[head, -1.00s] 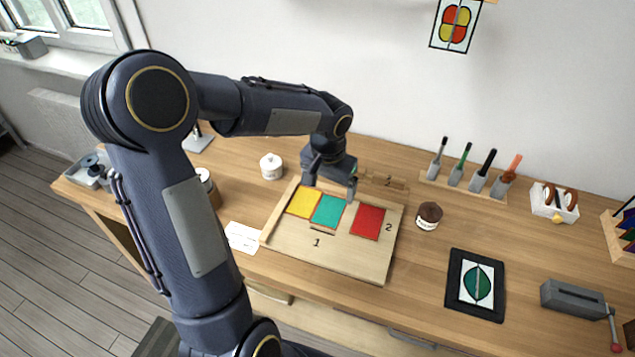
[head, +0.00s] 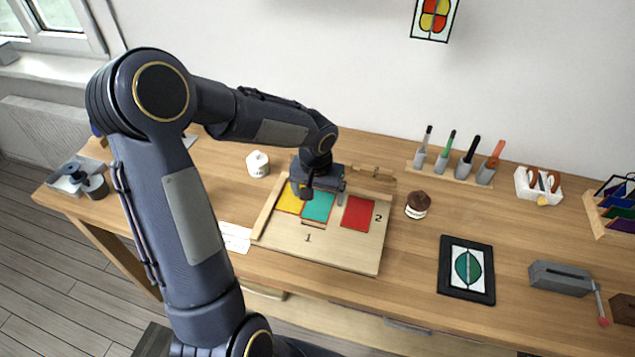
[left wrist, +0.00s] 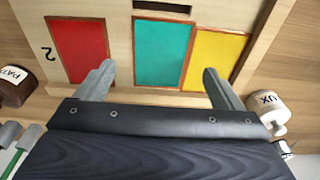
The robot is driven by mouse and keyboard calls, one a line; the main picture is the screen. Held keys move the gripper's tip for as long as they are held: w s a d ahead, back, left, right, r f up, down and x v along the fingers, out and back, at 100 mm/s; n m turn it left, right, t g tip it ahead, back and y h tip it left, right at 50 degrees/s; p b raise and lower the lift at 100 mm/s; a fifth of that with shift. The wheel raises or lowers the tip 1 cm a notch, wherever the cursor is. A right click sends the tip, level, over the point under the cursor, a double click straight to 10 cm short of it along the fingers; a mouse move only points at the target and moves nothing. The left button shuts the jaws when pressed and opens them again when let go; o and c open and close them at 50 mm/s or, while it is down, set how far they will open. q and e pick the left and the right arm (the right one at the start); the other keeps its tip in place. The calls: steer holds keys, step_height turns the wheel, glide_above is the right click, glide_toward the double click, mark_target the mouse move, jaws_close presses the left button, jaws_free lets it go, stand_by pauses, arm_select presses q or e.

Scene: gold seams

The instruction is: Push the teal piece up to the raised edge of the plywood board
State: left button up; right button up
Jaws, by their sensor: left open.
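The teal piece (head: 318,208) lies flat on the plywood board (head: 335,257), between the yellow piece (head: 289,200) and the red piece (head: 358,213). It is close beside the yellow one, with a gap of bare wood to the red one. The board's raised edge (head: 267,212) runs along its left side. My left gripper (head: 323,194) is open and empty over the rear of the pieces. In the left wrist view its fingers (left wrist: 158,72) are spread either side of the teal piece (left wrist: 162,52); I cannot tell whether they touch the board. My right gripper is out of view.
A lidded white jar (head: 258,164) stands behind the board at left, and a brown-topped jar (head: 417,206) to its right. A rack of tools (head: 456,166) stands at the back. A framed leaf panel (head: 467,269) lies at right. The board's front is bare.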

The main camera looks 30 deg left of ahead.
mark_target(319, 206)
arm_select(q)
steer(key=shift+w+f, duration=0.1)
steer(key=shift+f, duration=1.35)
steer(key=shift+f, duration=0.15)
steer(key=c, duration=1.1)
